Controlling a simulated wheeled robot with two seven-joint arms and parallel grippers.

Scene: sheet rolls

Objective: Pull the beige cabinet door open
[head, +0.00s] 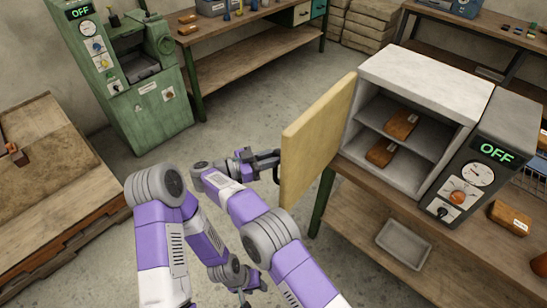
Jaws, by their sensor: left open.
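The beige cabinet door (310,140) stands wide open, swung out to the left of the white-topped cabinet (425,80). Its outer face is turned away to the left, and the front edge points toward me.
Two brown blocks, one on the shelf (401,124) and one lower (382,152), lie inside the cabinet. A control box (482,155) reading OFF adjoins it on the bench. A grey tray (404,243) lies below. A green machine (135,80) stands back left. Floor between is clear.

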